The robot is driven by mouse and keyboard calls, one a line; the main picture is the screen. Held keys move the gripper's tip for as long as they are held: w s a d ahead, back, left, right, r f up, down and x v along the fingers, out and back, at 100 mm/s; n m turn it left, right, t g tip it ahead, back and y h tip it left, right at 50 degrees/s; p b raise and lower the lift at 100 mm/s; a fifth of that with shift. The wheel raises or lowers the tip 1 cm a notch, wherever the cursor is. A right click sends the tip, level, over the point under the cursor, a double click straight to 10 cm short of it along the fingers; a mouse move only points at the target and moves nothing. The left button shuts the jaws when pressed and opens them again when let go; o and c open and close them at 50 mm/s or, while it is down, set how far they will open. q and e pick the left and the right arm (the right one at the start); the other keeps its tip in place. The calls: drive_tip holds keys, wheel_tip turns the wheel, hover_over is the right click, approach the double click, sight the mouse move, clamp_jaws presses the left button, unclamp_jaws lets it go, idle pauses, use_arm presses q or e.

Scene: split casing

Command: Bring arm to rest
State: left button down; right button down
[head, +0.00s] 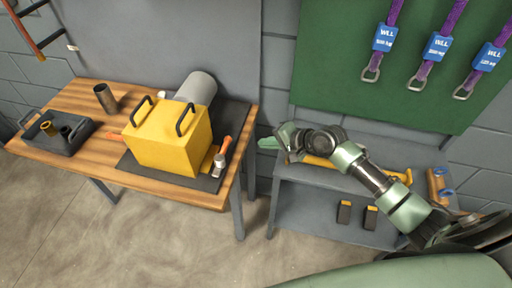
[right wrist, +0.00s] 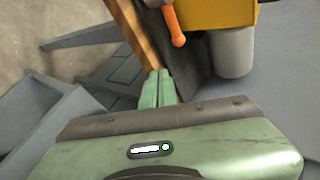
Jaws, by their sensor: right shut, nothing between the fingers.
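My right arm reaches in from the right in the head view. Its green gripper (head: 268,143) hangs over the gap between the wooden table and the grey shelf unit. In the right wrist view the two green fingers (right wrist: 158,88) are together with nothing between them. The yellow casing (head: 168,138) with two black handles sits on a dark mat (head: 205,183) on the table, left of the gripper and apart from it. My left gripper is not in view.
The wooden table (head: 60,155) holds a grey tray (head: 66,143) with small parts, a metal cup (head: 106,97) and an orange-handled tool (head: 222,153). A grey shelf unit (head: 300,205) stands below my right arm. Purple slings with blue tags (head: 438,46) hang on a green board (head: 330,60).

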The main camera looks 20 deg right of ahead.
drive_tip(key=s+a+f+n+g+h, duration=0.1)
drive_tip(key=s+a+f+n, duration=0.2)
drive_tip(key=s, duration=0.5)
drive_tip(key=s+a+f+n+g, duration=0.1)
drive_tip(key=s+a+n+g, duration=0.15)
drive_tip(key=s+n, duration=0.4)
drive_tip(key=s+d+r+n+g+h, duration=0.1)
drive_tip(key=s+d+n+h, duration=0.1)
drive_tip(key=s, duration=0.6)
drive_tip(key=s+d+r+n+g+h, duration=0.1)
drive_tip(key=s+d+n+h, duration=0.15)
drive_tip(key=s, duration=0.65)
wheel_tip(320, 180, down, 28)
drive_tip(key=b, duration=0.2)
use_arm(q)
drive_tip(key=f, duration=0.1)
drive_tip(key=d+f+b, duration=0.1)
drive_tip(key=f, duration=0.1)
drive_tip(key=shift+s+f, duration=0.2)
use_arm(e)
drive_tip(key=s+d+f+g, duration=0.2)
drive_tip(key=s+f, duration=1.5)
drive_tip(key=shift+s+d+f, duration=0.2)
drive_tip(key=shift+s+f, duration=0.15)
